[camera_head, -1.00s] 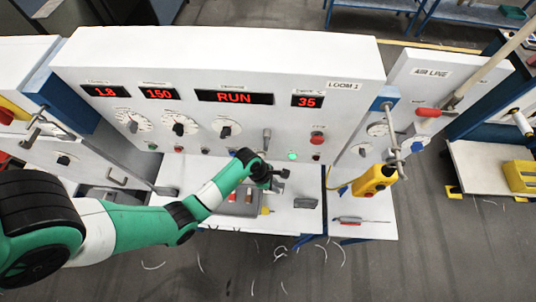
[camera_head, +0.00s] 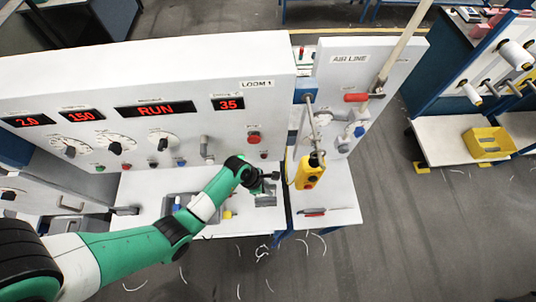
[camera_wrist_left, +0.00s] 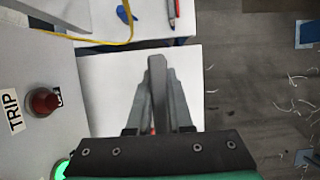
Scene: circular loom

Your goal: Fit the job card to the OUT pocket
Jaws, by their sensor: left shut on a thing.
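My left gripper (camera_head: 268,180) is low in front of the LOOM 1 panel (camera_head: 185,85), over the right end of its white shelf (camera_head: 145,190). In the left wrist view its fingers (camera_wrist_left: 157,100) are closed around a narrow grey thing (camera_wrist_left: 157,70), seen nearly edge-on. I cannot tell whether this is the job card. A small grey piece (camera_head: 265,200) shows just below the gripper in the head view. I cannot make out any OUT label or pocket. My right gripper is not in view.
A yellow pendant (camera_head: 309,172) hangs right of the gripper. A red-handled tool (camera_head: 315,212) lies on the side shelf. A grey tray (camera_head: 182,203) is left of the gripper, partly behind my arm. The red TRIP button (camera_wrist_left: 43,101) is close by in the left wrist view.

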